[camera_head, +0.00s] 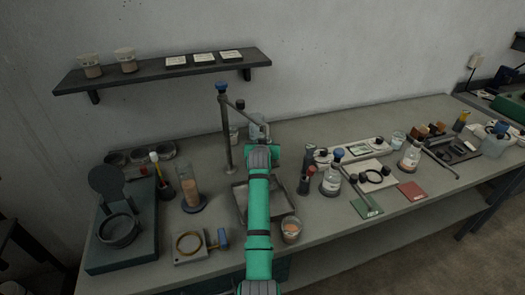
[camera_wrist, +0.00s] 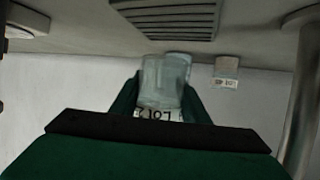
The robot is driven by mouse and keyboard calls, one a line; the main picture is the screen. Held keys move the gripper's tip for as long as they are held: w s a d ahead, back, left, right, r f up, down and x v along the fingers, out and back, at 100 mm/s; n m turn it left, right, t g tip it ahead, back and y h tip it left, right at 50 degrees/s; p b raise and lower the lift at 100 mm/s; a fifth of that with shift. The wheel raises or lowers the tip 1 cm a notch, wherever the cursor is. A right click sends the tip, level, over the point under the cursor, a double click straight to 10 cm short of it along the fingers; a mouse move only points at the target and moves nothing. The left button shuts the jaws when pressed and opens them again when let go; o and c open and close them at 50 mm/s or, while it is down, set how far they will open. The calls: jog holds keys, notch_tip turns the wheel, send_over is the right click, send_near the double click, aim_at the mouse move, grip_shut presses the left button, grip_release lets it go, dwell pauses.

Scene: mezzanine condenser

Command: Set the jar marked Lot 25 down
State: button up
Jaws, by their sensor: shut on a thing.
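My gripper (camera_wrist: 160,98) is shut on a clear glass jar (camera_wrist: 163,78), with one green finger on each side. The wrist view is upside down, so the bench is at the top. The jar's white label reads upside down as "LOT 2", with the rest hidden by my gripper. In the head view the jar (camera_head: 258,127) shows just beyond my gripper, near the back of the bench beside a metal stand (camera_head: 227,130). I cannot tell whether its base touches the bench.
A slatted panel (camera_wrist: 168,14) lies on the bench near the held jar. A metal tray (camera_head: 281,208) sits under my arm. Flasks and instruments crowd the right (camera_head: 331,182); a glass cylinder (camera_head: 192,191) stands left. A wall shelf (camera_head: 160,70) holds two jars.

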jog(key=shift+w+f, duration=0.55)
jog(key=shift+f, duration=0.05)
jog(key=shift+a+f, duration=0.15)
jog(key=shift+f, duration=1.35)
jog(key=shift+f, duration=0.1)
jog(key=o, duration=1.3)
jog(key=v, duration=1.2)
